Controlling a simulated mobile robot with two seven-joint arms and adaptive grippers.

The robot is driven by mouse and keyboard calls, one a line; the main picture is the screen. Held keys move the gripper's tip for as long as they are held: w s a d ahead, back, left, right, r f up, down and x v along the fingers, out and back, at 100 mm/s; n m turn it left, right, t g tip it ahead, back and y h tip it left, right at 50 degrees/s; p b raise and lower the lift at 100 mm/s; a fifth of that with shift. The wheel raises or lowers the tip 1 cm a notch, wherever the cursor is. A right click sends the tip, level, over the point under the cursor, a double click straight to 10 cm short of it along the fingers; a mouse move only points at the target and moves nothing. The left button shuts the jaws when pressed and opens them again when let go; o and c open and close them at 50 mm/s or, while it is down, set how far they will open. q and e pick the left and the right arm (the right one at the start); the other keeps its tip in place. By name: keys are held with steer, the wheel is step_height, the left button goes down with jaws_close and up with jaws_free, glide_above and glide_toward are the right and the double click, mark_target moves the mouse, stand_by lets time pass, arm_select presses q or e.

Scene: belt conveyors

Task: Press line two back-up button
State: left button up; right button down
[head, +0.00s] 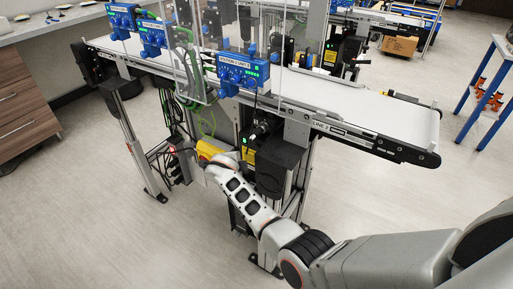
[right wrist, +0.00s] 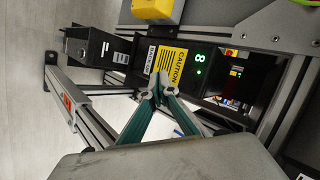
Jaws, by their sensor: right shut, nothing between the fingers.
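The conveyor with a "LINE 2" style label (head: 325,130) runs across the head view. Below its belt is a black control box with a yellow caution label (head: 249,155). I cannot make out the back-up button surely. My left gripper is out of view.
A yellow box (head: 208,150) stands by my right wrist, and a yellow box shows at the top of the wrist view (right wrist: 152,10). Metal frame legs (head: 137,150) and green cables (head: 205,118) crowd the space. The front floor is clear.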

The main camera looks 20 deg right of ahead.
mark_target(257, 146)
steer(key=w+d+b, duration=0.2)
steer(key=w+d, duration=0.3)
steer(key=d, duration=0.1)
steer(key=shift+d, duration=0.35)
stand_by(1.3)
steer(key=shift+w+d+b, duration=0.25)
steer(key=shift+d+b, duration=0.1)
steer(key=shift+b, duration=0.1)
